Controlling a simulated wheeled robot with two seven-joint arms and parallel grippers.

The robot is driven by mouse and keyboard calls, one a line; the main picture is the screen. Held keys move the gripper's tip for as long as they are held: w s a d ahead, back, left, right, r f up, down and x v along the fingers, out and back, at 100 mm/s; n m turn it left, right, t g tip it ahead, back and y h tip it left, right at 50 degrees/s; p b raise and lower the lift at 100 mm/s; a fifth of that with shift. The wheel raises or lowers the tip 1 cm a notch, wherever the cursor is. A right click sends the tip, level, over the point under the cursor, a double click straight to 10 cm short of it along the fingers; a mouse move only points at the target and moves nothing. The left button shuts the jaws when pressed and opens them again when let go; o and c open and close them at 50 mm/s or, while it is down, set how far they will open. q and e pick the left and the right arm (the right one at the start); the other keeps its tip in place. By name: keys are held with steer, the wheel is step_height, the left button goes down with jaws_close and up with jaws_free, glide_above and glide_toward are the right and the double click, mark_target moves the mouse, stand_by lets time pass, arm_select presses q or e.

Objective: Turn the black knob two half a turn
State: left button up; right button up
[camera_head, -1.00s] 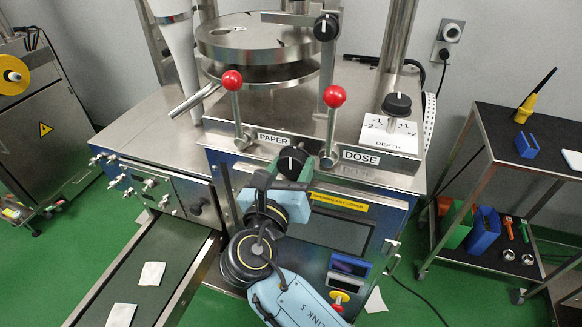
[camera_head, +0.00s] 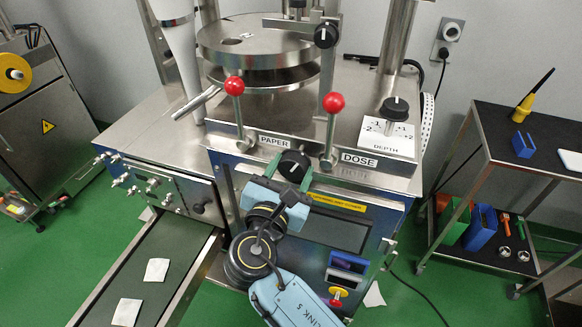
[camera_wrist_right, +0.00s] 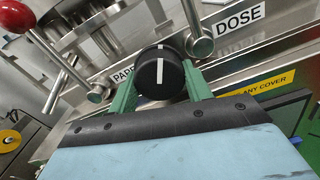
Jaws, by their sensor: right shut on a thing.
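A black knob (camera_head: 294,160) with a white line sits on the machine's front, between the PAPER and DOSE labels. My right gripper (camera_head: 288,171) has its green fingers on both sides of this knob and is shut on it. In the right wrist view the knob (camera_wrist_right: 160,66) sits between the two green fingers (camera_wrist_right: 161,86), its white line close to upright in that picture. Two other black knobs show: one on the upper clamp (camera_head: 326,36) and one on the DEPTH dial (camera_head: 395,107). My left gripper is not in view.
Red-balled levers (camera_head: 234,87) and (camera_head: 334,103) rise on either side above the gripped knob. A yellow-labelled screen panel (camera_head: 330,228) lies below it. A conveyor (camera_head: 150,270) with teabags is at left, and a black cart (camera_head: 520,150) at right.

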steer(key=shift+m, duration=0.5)
steer(key=o, duration=1)
